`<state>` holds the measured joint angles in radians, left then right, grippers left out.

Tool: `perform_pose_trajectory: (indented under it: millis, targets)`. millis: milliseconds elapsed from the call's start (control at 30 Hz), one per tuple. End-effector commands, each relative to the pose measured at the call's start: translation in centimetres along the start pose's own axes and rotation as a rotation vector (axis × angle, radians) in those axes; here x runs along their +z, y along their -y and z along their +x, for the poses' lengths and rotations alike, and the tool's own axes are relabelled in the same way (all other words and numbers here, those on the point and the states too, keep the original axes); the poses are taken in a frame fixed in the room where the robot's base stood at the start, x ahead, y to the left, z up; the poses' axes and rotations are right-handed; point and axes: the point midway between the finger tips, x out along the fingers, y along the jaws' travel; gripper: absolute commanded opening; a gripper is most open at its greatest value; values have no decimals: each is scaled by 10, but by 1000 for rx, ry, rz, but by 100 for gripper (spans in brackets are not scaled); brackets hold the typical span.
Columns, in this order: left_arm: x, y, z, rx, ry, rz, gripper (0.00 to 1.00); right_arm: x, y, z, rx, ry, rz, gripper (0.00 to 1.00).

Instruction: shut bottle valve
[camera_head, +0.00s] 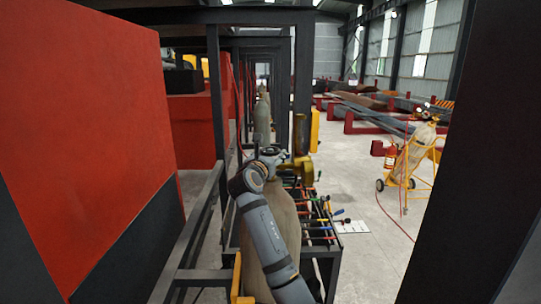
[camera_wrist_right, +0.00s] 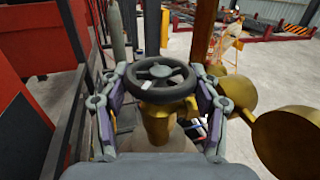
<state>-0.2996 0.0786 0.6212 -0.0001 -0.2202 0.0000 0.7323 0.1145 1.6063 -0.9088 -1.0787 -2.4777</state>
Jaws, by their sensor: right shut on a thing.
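The bottle (camera_head: 285,222) is a tall beige gas cylinder standing in front of me, partly hidden by my right arm. A brass valve body with a regulator (camera_head: 300,168) sits on its top. In the right wrist view the black spoked valve handwheel (camera_wrist_right: 161,82) sits on top of the brass valve body (camera_wrist_right: 158,122). My right gripper (camera_head: 280,157) is at the bottle's top. In the right wrist view its two fingers (camera_wrist_right: 160,76) flank the handwheel on both sides and are shut on it. My left gripper is not in view.
Two round brass gauges (camera_wrist_right: 286,142) stick out right of the valve, close to the right finger. A dark metal frame (camera_head: 195,225) and a large red block (camera_head: 85,110) stand on the left. A rack of coloured-handled tools (camera_head: 318,215) is right of the bottle. Open floor (camera_head: 370,255) lies beyond.

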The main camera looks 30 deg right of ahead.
Motion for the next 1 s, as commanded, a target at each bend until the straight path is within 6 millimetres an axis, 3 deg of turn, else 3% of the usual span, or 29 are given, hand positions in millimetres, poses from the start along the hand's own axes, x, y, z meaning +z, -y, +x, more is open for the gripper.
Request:
perform_pose_trajectory:
  millis: [1000]
  targets:
    - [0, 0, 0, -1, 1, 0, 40, 1, 0, 0, -618, 1, -1, 31]
